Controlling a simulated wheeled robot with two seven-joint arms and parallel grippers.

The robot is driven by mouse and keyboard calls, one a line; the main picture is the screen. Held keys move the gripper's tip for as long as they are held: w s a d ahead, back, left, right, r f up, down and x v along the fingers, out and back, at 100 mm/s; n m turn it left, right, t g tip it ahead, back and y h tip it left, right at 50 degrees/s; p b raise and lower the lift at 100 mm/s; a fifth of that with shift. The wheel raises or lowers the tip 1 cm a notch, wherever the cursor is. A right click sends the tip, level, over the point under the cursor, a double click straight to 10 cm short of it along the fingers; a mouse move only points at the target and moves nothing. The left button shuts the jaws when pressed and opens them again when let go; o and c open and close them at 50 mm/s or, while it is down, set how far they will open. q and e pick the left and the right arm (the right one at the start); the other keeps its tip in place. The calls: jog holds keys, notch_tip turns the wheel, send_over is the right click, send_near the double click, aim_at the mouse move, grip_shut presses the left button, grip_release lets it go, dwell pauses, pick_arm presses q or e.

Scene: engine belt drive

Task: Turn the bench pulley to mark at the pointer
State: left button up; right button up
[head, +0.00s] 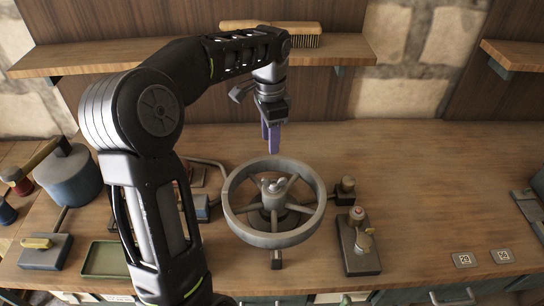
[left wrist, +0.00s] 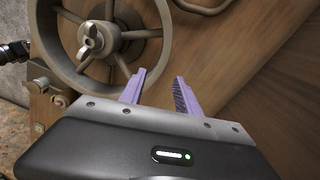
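The bench pulley is a grey spoked wheel (head: 274,241) lying face up on the bench, with a wing nut (head: 277,184) at its hub. In the left wrist view its rim (left wrist: 161,35) and spokes fill the upper left. My left gripper (head: 271,137) is above the bench at the wheel's far side, its purple fingers pointing down. In the left wrist view its fingers (left wrist: 160,82) are apart with only bench wood showing between them; the left finger appears close to the rim, contact unclear. I cannot make out a mark or identify the pointer. My right gripper is not in view.
A small block (head: 277,260) stands at the wheel's front and another (head: 345,187) at its right. A grey fixture with a knob (head: 360,250) stands further right. A green tray (head: 103,258) and blue drum (head: 68,175) are left. The bench's right middle is clear.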

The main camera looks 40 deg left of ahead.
aim_at(271, 157)
pick_arm(q)
notch_tip(271, 157, down, 8)
jog(key=shift+r+p, duration=0.15)
jog(key=shift+p, duration=0.25)
grip_shut()
dwell(0.4)
jog(key=shift+r, duration=0.1)
dwell(0.9)
